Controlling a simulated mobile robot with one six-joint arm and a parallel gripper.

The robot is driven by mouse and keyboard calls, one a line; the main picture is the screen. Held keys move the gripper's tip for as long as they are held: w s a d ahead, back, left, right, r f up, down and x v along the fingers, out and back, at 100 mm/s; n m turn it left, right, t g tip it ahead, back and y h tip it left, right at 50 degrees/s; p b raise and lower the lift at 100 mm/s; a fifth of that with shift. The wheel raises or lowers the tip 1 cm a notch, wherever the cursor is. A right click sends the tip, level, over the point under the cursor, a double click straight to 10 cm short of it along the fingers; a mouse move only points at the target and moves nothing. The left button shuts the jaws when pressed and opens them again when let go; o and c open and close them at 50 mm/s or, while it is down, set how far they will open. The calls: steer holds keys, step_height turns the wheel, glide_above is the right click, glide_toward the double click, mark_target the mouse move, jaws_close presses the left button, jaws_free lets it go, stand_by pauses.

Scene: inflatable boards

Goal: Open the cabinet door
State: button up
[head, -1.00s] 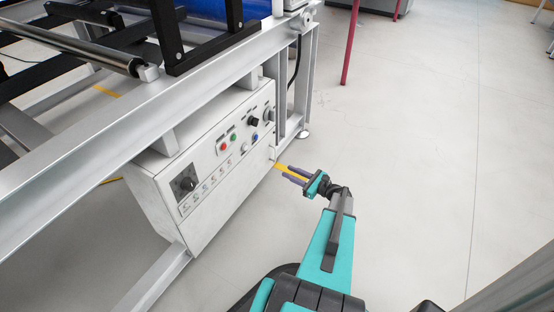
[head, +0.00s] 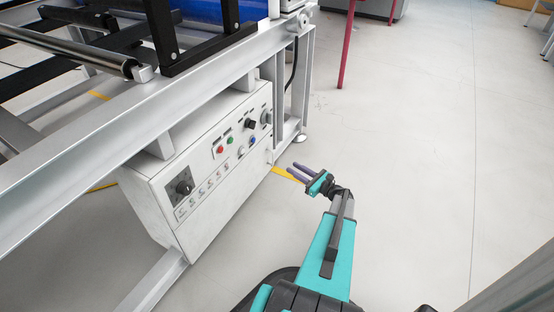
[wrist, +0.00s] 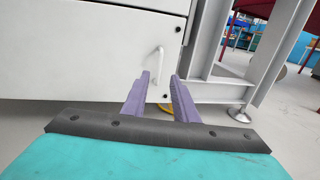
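The cabinet (head: 205,165) is a white box with a control panel, hung under a grey metal frame. In the wrist view its white door (wrist: 80,55) fills the left side, with a pale bar handle (wrist: 154,62) near the door's right edge. My gripper (head: 296,172) is a little to the right of the cabinet in the head view. In the wrist view my gripper (wrist: 160,82) has its two purple fingers apart with nothing between them. The handle's lower part shows just beyond the left fingertip. I cannot tell whether they touch. The door looks closed.
A grey frame leg (wrist: 205,40) stands right of the door, with a round foot (wrist: 239,114) on the floor. A yellow strip (head: 284,173) lies near my gripper. A red post (head: 346,45) stands farther back. The floor (head: 420,150) at right is clear.

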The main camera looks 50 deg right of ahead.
steer(key=w+b, duration=0.3)
steer(key=w, duration=0.8)
steer(key=shift+w+a+b, duration=0.25)
steer(key=shift+w+b, duration=0.05)
steer(key=shift+b, duration=0.05)
jaws_close()
stand_by(1.1)
